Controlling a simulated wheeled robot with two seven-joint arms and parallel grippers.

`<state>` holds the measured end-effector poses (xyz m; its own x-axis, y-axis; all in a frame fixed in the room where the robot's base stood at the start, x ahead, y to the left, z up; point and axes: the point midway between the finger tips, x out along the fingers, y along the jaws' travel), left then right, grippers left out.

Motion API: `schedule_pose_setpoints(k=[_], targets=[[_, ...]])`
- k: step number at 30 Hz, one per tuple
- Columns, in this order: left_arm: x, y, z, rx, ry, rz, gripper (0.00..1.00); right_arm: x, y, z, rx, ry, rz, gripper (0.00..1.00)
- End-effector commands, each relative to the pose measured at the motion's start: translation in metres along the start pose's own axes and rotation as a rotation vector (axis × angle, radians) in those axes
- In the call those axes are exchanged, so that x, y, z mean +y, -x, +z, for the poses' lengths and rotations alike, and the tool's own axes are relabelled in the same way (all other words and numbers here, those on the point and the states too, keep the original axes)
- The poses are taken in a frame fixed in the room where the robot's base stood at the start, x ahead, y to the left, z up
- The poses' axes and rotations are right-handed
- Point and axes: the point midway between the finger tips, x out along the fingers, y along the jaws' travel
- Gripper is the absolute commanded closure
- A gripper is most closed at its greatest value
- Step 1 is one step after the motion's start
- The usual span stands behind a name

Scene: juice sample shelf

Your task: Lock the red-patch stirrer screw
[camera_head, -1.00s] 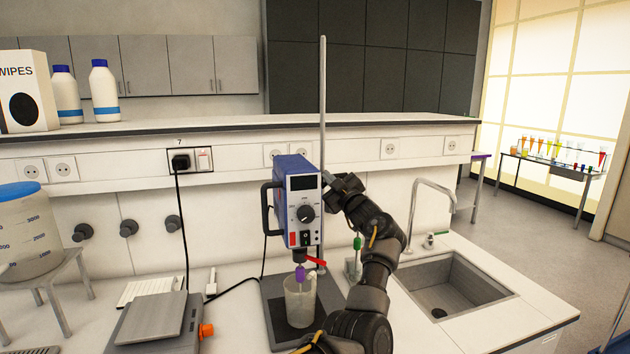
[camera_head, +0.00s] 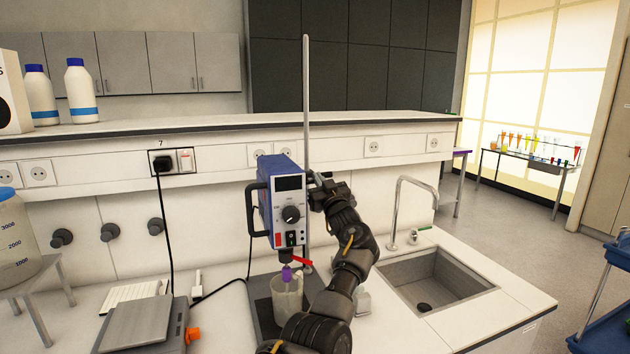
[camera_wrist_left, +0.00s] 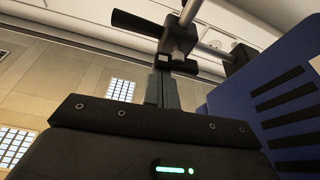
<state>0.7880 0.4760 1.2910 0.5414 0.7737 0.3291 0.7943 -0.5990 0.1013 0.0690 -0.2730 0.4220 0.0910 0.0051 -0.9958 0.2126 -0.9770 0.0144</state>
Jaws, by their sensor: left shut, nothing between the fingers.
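The blue stirrer (camera_head: 281,208) hangs on an upright metal rod (camera_head: 306,100). A small red patch (camera_head: 278,239) is low on its front. My left gripper (camera_head: 318,182) is at the stirrer's right side, close to the rod. In the left wrist view its fingers (camera_wrist_left: 163,88) are shut with nothing held, just below a dark clamp piece with a black bar-shaped handle (camera_wrist_left: 135,22). The vented blue housing (camera_wrist_left: 285,95) is at the right there. I cannot tell whether the fingertips touch the clamp. My right gripper is out of view.
A clear beaker (camera_head: 287,296) stands under the stirrer, with a purple piece (camera_head: 286,274) and a red lever (camera_head: 301,262) above. A balance (camera_head: 145,323) is left, a sink (camera_head: 437,282) right. A blue cart (camera_head: 605,310) is at the right edge.

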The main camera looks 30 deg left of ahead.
Motion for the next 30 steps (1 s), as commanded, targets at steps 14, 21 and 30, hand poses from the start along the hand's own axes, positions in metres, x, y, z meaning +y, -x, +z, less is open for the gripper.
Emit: schedule_pose_setpoints(k=[14,21,30], targets=[[0.001,0.001,0.001,-0.002,0.001,0.000,1.00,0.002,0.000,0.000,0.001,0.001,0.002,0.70],[0.006,0.012,0.001,-0.003,0.003,0.005,1.00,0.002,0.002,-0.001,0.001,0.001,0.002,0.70],[0.026,0.070,0.002,-0.005,0.009,0.022,1.00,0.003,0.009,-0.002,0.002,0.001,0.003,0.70]])
